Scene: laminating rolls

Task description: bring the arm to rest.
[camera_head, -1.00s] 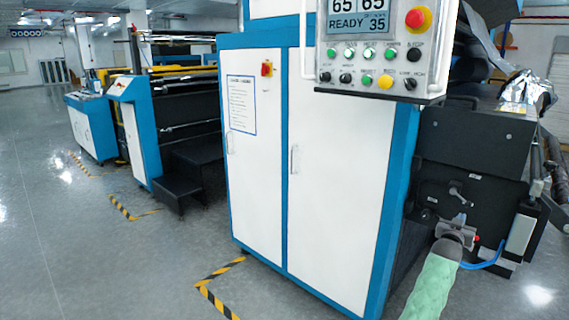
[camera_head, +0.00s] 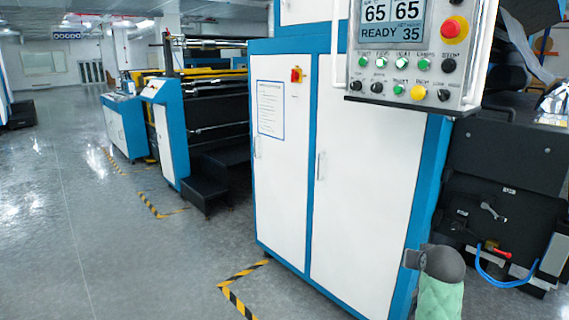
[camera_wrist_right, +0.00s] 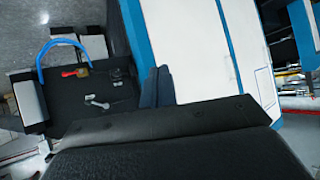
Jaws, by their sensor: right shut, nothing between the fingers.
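My right arm, in a pale green sleeve, comes up from the lower right in the head view. My right gripper (camera_head: 411,258) is small there, in front of the white cabinet's lower right edge. In the right wrist view its dark fingertips (camera_wrist_right: 156,86) are together with nothing between them. It is apart from the red-handled valve (camera_head: 497,252) and the blue hose (camera_head: 507,282), which lie to its right in the head view. The wrist view also shows the red handle (camera_wrist_right: 74,72) and the hose (camera_wrist_right: 62,43). My left gripper is out of view.
The white and blue cabinet (camera_head: 365,180) stands close to the right gripper. The control panel (camera_head: 418,50) overhangs above and reads READY. A black machine body (camera_head: 507,160) is at the right. Open grey floor (camera_head: 120,250) with striped tape (camera_head: 238,290) is at the left.

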